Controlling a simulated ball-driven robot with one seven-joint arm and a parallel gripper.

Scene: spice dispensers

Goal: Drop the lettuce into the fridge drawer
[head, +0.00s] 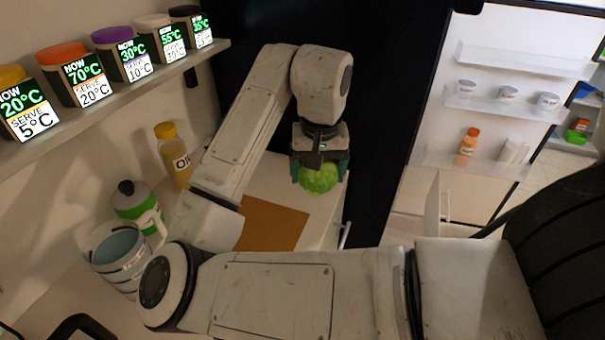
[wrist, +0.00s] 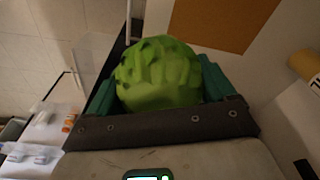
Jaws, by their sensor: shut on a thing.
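The lettuce (head: 320,178) is a round green head. My gripper (head: 320,170) is shut on it and holds it by the edge of the white counter in the head view. The lettuce (wrist: 160,75) also fills the middle of the wrist view, between the teal fingers of my gripper (wrist: 160,88). The fridge door (head: 500,130) stands open at the right with shelves on its inner side. I cannot make out the fridge drawer for certain; a pale upright panel (head: 437,212) shows low beside the door.
A brown board (head: 272,224) lies on the counter. An oil bottle (head: 174,155), a green-and-white bottle (head: 136,208) and a white container (head: 119,262) stand at the left. Spice dispensers line a wall shelf (head: 110,97) above. Small tubs (head: 507,94) and an orange bottle (head: 467,146) sit in the fridge door.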

